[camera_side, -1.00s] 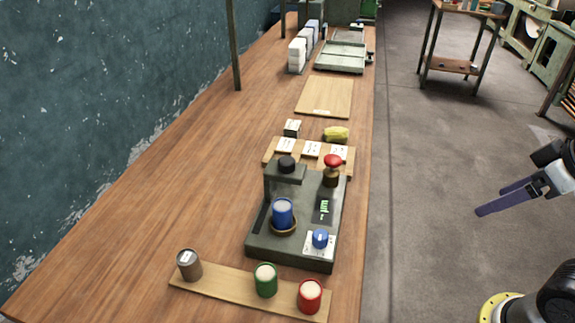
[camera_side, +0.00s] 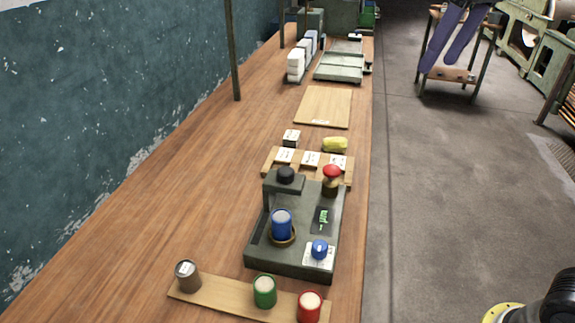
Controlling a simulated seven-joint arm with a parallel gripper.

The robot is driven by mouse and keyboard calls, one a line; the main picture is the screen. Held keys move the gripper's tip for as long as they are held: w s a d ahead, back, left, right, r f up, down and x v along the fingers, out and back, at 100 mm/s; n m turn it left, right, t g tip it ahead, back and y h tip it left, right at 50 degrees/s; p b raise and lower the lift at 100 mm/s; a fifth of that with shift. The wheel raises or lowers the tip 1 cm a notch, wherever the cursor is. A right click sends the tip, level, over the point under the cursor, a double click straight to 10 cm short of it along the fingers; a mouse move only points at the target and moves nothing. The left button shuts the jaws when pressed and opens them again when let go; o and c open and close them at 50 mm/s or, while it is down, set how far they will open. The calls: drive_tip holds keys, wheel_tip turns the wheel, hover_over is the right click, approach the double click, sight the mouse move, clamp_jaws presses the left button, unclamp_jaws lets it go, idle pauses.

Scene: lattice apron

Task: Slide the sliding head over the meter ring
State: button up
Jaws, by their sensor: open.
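The sliding head (camera_side: 284,183) is a dark grey block with a black knob on top, at the rear left of a grey-green meter device (camera_side: 290,262). The meter ring (camera_side: 284,241) is a brass-coloured ring on the device, in front of the head. A blue can (camera_side: 281,223) with a pale top stands in the ring and hides part of it. The head is behind the can, not above the ring.
A red-topped knob (camera_side: 332,176) and a blue dial (camera_side: 319,249) stand on the device. Behind are a card board, a yellow item (camera_side: 335,144) and a wooden board (camera_side: 324,106). Bare bench lies left.

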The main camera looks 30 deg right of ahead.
drive_tip(key=w+a+n+g, duration=0.1)
drive_tip(key=w+a, duration=0.4)
drive_tip(key=w, duration=0.4)
drive_tip(key=n+g, duration=0.2)
hover_over(286, 170)
wheel_tip(286, 170, down, 14)
wheel_tip(286, 170, down, 13)
drive_tip(key=shift+f, duration=0.2)
clamp_jaws()
drive_tip(key=shift+r, duration=0.1)
idle(0.4)
